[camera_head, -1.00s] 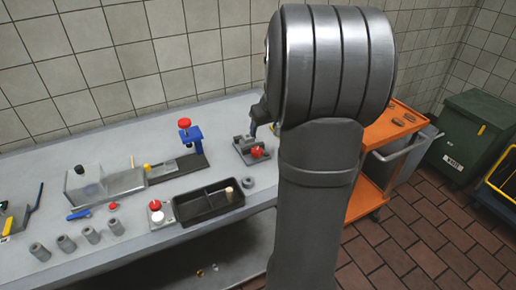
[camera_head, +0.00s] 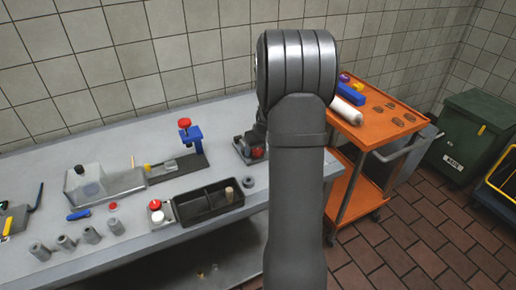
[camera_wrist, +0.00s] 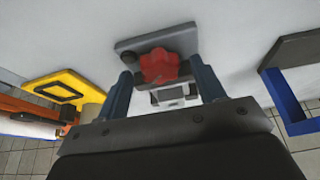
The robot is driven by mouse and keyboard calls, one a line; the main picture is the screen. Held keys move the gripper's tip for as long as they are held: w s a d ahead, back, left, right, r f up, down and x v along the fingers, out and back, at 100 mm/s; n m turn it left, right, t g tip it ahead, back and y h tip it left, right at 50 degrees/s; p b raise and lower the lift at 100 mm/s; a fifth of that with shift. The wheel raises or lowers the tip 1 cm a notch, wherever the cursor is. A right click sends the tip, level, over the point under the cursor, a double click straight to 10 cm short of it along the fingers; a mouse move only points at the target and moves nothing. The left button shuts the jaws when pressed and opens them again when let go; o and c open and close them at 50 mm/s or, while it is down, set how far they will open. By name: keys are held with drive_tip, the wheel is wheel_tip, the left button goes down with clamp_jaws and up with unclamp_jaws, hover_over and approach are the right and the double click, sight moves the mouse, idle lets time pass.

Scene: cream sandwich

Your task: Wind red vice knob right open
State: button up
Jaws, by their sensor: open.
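The red vice knob (camera_wrist: 165,65) is a lobed red knob on a grey vice (camera_wrist: 180,40). In the wrist view it lies between the two blue-grey fingers of my gripper (camera_wrist: 163,76), which are open with a gap on each side. I cannot tell whether the fingertips reach down to the knob's level. In the head view the red vice knob (camera_head: 258,153) shows at the bench's right, on the vice (camera_head: 240,150). My arm hides part of the vice and most of my gripper there.
A blue press with a red top (camera_head: 186,124) stands left of the vice. A black divided tray (camera_head: 207,199) and a grey ring (camera_head: 248,182) lie in front. An orange cart (camera_head: 385,135) stands right of the bench. Several grey cylinders (camera_head: 66,242) stand at front left.

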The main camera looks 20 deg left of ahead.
drive_tip(key=c, duration=1)
drive_tip(key=shift+w+d+n+g+y, duration=0.1)
drive_tip(key=shift+n+g+y, duration=0.25)
drive_tip(key=shift+n, duration=0.85)
drive_tip(key=shift+w+n+g+y, duration=0.15)
drive_tip(key=shift+n+g, duration=0.3)
drive_tip(key=shift+n, duration=0.75)
drive_tip(key=shift+s, duration=0.1)
drive_tip(key=o, duration=1)
